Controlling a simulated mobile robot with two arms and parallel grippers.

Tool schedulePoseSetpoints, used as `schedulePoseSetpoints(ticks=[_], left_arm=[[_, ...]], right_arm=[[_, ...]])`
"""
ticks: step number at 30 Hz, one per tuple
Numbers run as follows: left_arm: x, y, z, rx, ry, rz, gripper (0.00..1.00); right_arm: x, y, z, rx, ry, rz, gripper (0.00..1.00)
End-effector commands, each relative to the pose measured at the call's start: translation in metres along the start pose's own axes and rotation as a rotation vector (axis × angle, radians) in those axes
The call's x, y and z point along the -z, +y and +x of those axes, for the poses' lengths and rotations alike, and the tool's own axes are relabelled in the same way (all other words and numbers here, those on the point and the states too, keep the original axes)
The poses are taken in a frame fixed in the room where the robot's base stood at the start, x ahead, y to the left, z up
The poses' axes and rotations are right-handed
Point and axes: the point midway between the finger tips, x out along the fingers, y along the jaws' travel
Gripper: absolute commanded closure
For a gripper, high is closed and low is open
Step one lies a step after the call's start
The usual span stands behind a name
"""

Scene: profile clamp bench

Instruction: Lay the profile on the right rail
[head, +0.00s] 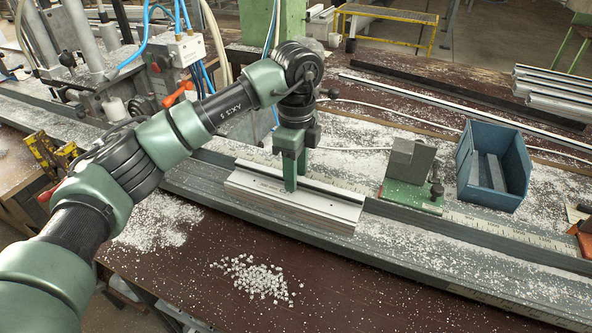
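The profile (285,205), a silver-grey bar with a dark groove or ridge along its back, lies lengthwise along the long grey rail bed (470,262) in the middle of the view. My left gripper (295,183) points straight down from above. Its green fingers reach the profile's back edge near the middle of its length. One finger is in front and one behind. Whether they press on it is too small to tell. My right gripper is out of view.
A grey block on a green clamp base (410,195) stands right of the profile. An orange-red part (584,242) sits at the right edge. White chips (255,277) lie on the brown front bench.

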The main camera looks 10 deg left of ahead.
Motion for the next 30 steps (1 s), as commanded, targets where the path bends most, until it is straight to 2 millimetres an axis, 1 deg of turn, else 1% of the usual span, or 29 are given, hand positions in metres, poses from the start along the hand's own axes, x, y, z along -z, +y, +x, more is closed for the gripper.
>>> schedulePoseSetpoints(ticks=[7,11,12,14,21,24,27,30], left_arm=[[0.000,0.000,-0.002,0.000,0.000,0.000,0.60],[0.000,0.000,-0.017,0.000,0.000,0.000,0.60],[0.000,-0.001,-0.019,0.002,-0.001,0.000,0.60],[0.000,-0.001,-0.030,0.005,-0.001,-0.001,0.60],[0.000,-0.001,-0.085,0.005,-0.001,-0.001,0.60],[0.000,-0.001,-0.106,0.004,-0.002,-0.001,0.60],[0.000,-0.001,-0.120,0.002,-0.002,-0.001,0.60],[0.000,0.000,-0.128,0.001,-0.001,0.000,0.60]], right_arm=[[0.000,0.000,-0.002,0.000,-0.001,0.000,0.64],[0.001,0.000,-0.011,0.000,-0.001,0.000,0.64],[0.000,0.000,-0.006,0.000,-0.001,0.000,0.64],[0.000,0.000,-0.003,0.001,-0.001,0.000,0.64],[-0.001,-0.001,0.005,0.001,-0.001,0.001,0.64],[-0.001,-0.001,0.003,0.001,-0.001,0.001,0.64],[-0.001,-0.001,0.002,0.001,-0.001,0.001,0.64],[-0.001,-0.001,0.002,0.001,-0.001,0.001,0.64]])
